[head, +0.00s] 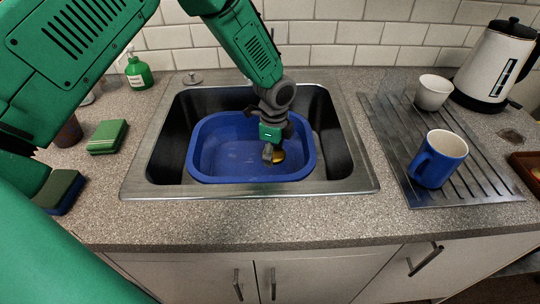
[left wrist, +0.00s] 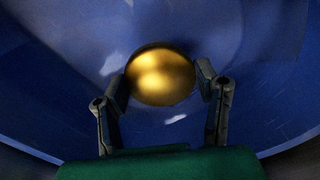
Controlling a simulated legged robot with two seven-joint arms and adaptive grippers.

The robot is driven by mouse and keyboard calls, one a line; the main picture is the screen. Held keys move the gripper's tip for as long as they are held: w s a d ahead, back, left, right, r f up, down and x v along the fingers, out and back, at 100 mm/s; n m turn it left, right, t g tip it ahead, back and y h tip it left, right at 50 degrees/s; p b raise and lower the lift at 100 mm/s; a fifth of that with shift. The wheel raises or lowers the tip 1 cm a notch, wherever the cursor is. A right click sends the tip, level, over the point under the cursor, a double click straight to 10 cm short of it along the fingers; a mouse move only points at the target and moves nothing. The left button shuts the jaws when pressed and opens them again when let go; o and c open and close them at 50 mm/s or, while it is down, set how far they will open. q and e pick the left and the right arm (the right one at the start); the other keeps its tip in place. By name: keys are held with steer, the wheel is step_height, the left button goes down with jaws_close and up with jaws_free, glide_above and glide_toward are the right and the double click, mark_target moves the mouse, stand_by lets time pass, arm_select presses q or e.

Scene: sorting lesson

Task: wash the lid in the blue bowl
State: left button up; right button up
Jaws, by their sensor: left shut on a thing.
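The blue bowl (head: 205,135) is a wide basin standing in the metal sink. The lid (head: 279,156) is small, round and gold. My left gripper (head: 271,153) reaches down inside the bowl, toward its right side, and is shut on the lid. In the left wrist view the lid (left wrist: 162,76) sits between the two fingers of the left gripper (left wrist: 164,88), with the blue bowl wall (left wrist: 60,60) around it. I cannot tell whether the lid touches the bowl's bottom. My right gripper is not in view.
The steel sink rim (head: 250,190) surrounds the bowl. A drainboard (head: 400,125) at right holds a blue mug (head: 437,160) and a white cup (head: 433,93). A kettle (head: 493,65) stands behind. Sponges (head: 108,137) and a green soap bottle (head: 138,72) are at left.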

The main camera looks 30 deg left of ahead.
arm_select(q)
steer(key=a+r+p, duration=0.1)
steer(key=r+p, duration=0.1)
steer(key=shift+a+r, duration=0.35)
steer(key=shift+a, duration=0.05)
steer(key=shift+r+p, duration=0.3)
steer(key=shift+p, duration=0.1)
steer(key=r+p, duration=0.1)
steer(key=d+r+p, duration=0.1)
steer(key=r, duration=0.1)
steer(key=shift+d+r+p, duration=0.25)
steer(key=shift+r+p, duration=0.45)
steer(key=shift+a+r+p, duration=0.3)
steer(key=shift+r+p, duration=0.3)
steer(key=shift+r, duration=0.1)
steer(key=shift+a+r+p, duration=0.3)
steer(key=shift+r+p, duration=0.3)
steer(key=shift+r, duration=0.1)
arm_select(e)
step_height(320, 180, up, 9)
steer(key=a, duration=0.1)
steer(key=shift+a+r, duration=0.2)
arm_select(q)
steer(key=shift+d+r, duration=0.1)
steer(key=shift+d, duration=0.3)
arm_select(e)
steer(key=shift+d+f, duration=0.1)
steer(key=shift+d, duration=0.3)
